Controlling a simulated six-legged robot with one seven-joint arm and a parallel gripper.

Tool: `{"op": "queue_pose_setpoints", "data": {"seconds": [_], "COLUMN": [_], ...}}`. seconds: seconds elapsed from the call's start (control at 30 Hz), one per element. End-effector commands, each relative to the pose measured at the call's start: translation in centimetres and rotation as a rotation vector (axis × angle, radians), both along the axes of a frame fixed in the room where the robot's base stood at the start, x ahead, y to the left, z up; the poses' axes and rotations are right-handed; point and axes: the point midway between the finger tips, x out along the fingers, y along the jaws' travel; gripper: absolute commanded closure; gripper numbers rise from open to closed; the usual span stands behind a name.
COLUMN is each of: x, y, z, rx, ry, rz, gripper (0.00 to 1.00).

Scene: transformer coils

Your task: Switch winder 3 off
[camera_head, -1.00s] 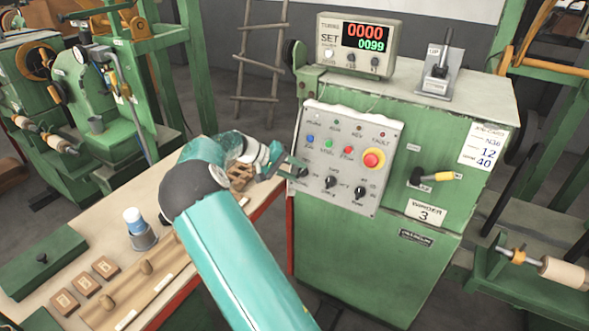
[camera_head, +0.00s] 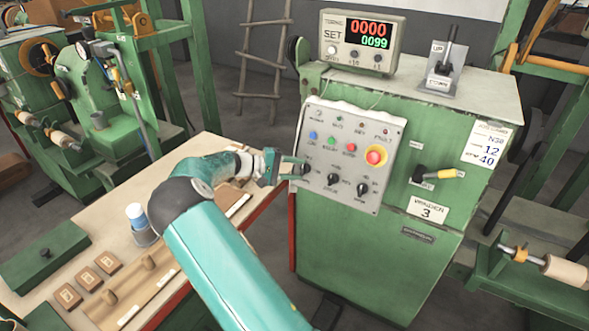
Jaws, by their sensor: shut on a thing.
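Winder 3 is the green machine cabinet (camera_head: 350,255) with a "WINDER 3" label (camera_head: 427,210). Its grey control panel (camera_head: 345,207) carries blue, green and red buttons, a red mushroom button (camera_head: 375,155) on a yellow ring, and a row of black rotary knobs. The middle knob (camera_head: 334,180) and right knob (camera_head: 362,189) are in plain view. My gripper (camera_head: 302,169) is at the panel's left edge, shut on the leftmost black knob (camera_head: 306,170), which its fingers partly hide. The knob's exact pointing direction is unclear.
A counter box (camera_head: 358,43) showing 0000 and 0099 and an UP/DOWN lever (camera_head: 445,60) stand on the cabinet. A yellow-tipped handle (camera_head: 440,174) sticks out right of the panel. The workbench (camera_head: 115,235) at left holds a cup, blocks and a green box.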

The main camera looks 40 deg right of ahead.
Motion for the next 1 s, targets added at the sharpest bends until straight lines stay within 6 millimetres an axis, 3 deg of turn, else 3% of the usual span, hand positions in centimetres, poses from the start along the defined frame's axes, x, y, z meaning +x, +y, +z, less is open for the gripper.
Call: {"op": "queue_pose_setpoints", "data": {"seconds": [0.2,0.23,0.33,0.73,1.0], "x": [-0.1,-0.1,-0.1,0.3,2.6], "y": [0.0,0.0,0.0,0.6,4.8], "z": [0.0,0.0,0.0,0.2,1.4], "rx": [0.0,0.0,0.001,0.0,0.0], "ry": [0.003,0.003,0.002,-0.001,-0.002], "rz": [-0.001,-0.001,0.0,0.002,0.003], "gripper": [0.85,0.6,0.4,0.4,0.4]}}
